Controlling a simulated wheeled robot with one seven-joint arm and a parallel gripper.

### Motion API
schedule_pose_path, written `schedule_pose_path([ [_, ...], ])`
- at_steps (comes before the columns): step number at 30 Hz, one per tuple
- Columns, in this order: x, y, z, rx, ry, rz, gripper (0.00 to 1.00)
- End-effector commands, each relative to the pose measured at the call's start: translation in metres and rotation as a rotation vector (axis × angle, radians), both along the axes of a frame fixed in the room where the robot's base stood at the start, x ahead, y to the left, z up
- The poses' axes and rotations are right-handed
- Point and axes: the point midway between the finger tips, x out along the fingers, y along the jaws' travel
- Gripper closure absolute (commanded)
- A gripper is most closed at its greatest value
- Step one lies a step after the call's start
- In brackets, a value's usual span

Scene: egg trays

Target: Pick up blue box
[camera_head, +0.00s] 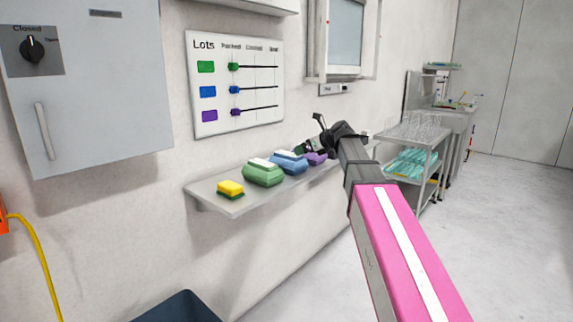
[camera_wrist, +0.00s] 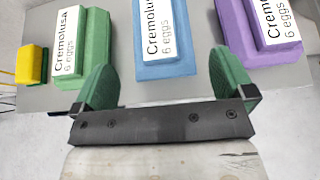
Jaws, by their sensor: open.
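The blue box (camera_head: 289,163) is an egg box with a white label, on a wall shelf between the green box and the purple box. In the wrist view the blue box (camera_wrist: 181,66) is ahead of my gripper (camera_wrist: 163,82), roughly centred between its two green fingers. My gripper (camera_head: 318,141) is open and empty, and the box lies beyond the fingertips. In the head view my pink and grey arm reaches toward the shelf and hides its right part. In the wrist view the box's far end is cut off by the top edge.
The green box (camera_head: 263,174) and purple box (camera_head: 316,158) flank the blue box closely. A yellow and green sponge (camera_head: 230,188) lies at the left of the shelf (camera_head: 243,206). A lots board (camera_head: 235,126) hangs above. A trolley with glassware (camera_head: 412,133) stands to the right.

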Motion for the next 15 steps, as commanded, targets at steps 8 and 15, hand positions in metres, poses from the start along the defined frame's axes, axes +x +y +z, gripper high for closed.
schedule_pose_path([
  [8, 0.021, 0.027, -0.019, -0.003, 0.0, 0.002, 0.0],
  [15, 0.03, 0.041, -0.025, -0.004, -0.001, 0.003, 0.0],
])
